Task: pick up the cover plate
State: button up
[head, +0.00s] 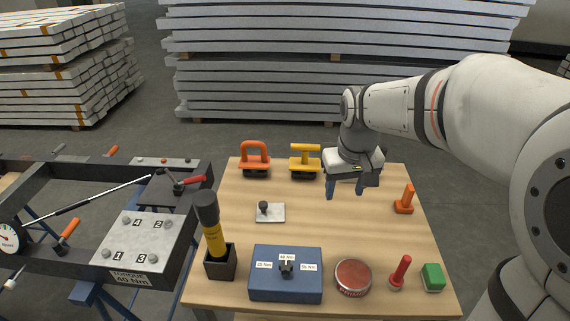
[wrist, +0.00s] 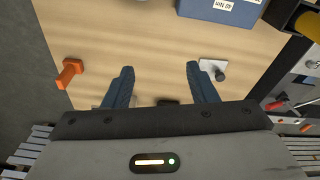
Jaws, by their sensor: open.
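The cover plate (head: 276,215) looks like a small silver plate with a dark upright knob. It lies flat on the left-middle of the wooden table. In the wrist view the plate (wrist: 207,65) shows just beyond and right of the right fingertip. My gripper (head: 345,195) is open and empty, with blue fingers pointing down above the table, to the right of the plate. In the wrist view my gripper (wrist: 160,68) has bare wood between its fingers. A larger plate (head: 140,240) with numbered bolts sits on the dark frame at the left.
Orange (head: 255,160) and yellow (head: 305,160) handled tools stand at the back edge. A blue box (head: 286,275), a black holder (head: 220,263), a red tin (head: 353,277), a red-handled tool (head: 400,270) and a green block (head: 433,277) line the front. An orange piece (head: 404,200) stands right. Mid-table is clear.

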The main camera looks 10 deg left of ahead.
jog(key=w+a+f+n, duration=0.3)
jog(key=w+a+f, duration=0.3)
jog(key=w+a, duration=0.4)
jog(key=n+g+b, duration=0.1)
jog(key=n+g, duration=0.1)
send_over(263, 203)
jog(key=f, duration=0.6)
jog(key=w+f, duration=0.1)
jog(key=f, duration=0.2)
jog(key=shift+d+f, duration=0.1)
jog(key=shift+f, duration=0.25)
jog(key=f, duration=0.5)
jog(key=s+f, duration=0.1)
jog(key=f, duration=0.1)
jog(key=shift+f, duration=0.3)
jog(key=shift+c, duration=0.2)
grip_shut()
